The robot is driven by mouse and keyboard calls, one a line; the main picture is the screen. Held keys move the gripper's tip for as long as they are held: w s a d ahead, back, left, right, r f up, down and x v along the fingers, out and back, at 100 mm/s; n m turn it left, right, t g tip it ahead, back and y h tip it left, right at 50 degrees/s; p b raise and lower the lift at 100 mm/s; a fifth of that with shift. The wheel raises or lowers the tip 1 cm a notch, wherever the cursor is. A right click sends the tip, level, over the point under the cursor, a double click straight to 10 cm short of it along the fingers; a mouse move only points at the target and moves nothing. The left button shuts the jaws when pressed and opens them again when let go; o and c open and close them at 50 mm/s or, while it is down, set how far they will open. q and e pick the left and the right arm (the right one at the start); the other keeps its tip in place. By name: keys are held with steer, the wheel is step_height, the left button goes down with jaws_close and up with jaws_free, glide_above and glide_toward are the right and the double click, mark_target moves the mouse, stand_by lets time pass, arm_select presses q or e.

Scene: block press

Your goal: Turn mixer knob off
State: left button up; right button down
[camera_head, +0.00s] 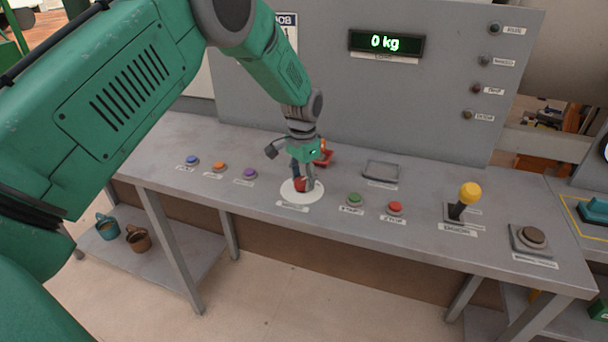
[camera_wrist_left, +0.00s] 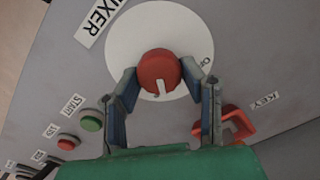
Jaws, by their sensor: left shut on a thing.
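The red mixer knob (camera_wrist_left: 160,70) sits on a round white dial plate (camera_wrist_left: 124,38) on the grey panel. It has a white pointer mark. In the head view the knob (camera_head: 300,184) is partly covered by my gripper. My left gripper (camera_wrist_left: 160,80) is shut on the knob, with one finger on each side of it. In the head view my left gripper (camera_head: 304,180) reaches down onto the knob from above. The pointer mark faces toward the gripper's palm in the left wrist view, away from the partly hidden "OFF" label (camera_wrist_left: 206,62). My right gripper is not in view.
A red key piece (camera_wrist_left: 236,124) is close beside one finger. Green (camera_head: 355,199) and red (camera_head: 395,208) buttons lie right of the dial. Blue, orange and purple buttons (camera_head: 249,174) lie left. A yellow-topped joystick (camera_head: 470,192) stands further right. The display (camera_head: 386,43) reads 0 kg.

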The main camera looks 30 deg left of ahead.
arm_select(q)
steer(key=n, duration=0.1)
steer(key=n+p, duration=0.1)
steer(key=n, duration=0.1)
steer(key=shift+s+f+p, duration=0.15)
steer(key=shift+s+p, duration=0.1)
steer(key=shift+p, duration=0.05)
steer(key=n+p, duration=0.1)
steer(key=n, duration=0.2)
steer(key=shift+f+n, duration=0.1)
steer(key=shift+n, duration=0.2)
steer(key=n+p, duration=0.1)
steer(key=n, duration=0.3)
steer(key=shift+s, duration=0.1)
steer(key=shift+f+n+p, duration=0.1)
steer(key=shift+n+p, duration=0.4)
steer(key=shift+n, duration=1.6)
steer(key=shift+d, duration=0.1)
steer(key=o, duration=1.1)
steer(key=shift+o, duration=0.2)
steer(key=shift+w, duration=0.2)
